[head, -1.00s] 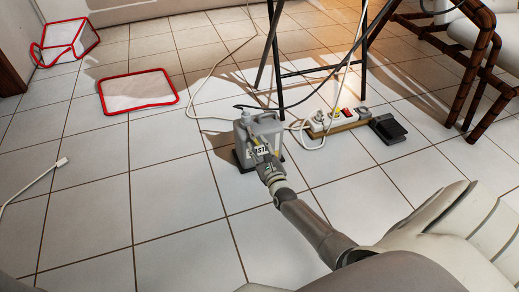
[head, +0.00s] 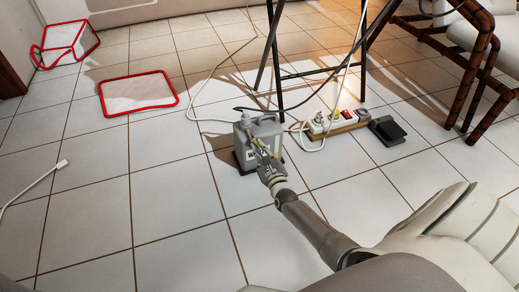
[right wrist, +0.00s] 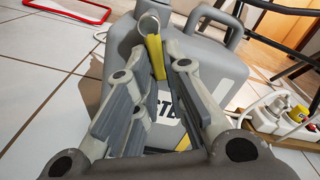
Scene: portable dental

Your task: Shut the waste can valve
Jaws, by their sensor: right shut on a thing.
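The waste can (head: 272,135) is a grey jerrycan with a handle on top and a white label, standing upright on the floor tiles. It fills the upper middle of the right wrist view (right wrist: 221,70). The valve (right wrist: 155,55) shows there as a yellow lever below a round grey pipe end, in front of the can. My right gripper (head: 262,154) reaches the can's near side. In the right wrist view its fingers (right wrist: 158,64) are closed around the yellow lever. The fingers hide part of the label and the valve's lower part. My left gripper is out of view.
A power strip (head: 338,122) with plugs and cables lies right of the can, beside a black pedal (head: 388,130). Dark stand legs rise behind. A red-rimmed mat (head: 138,93) lies at the left. Tiles in front and left are mostly clear.

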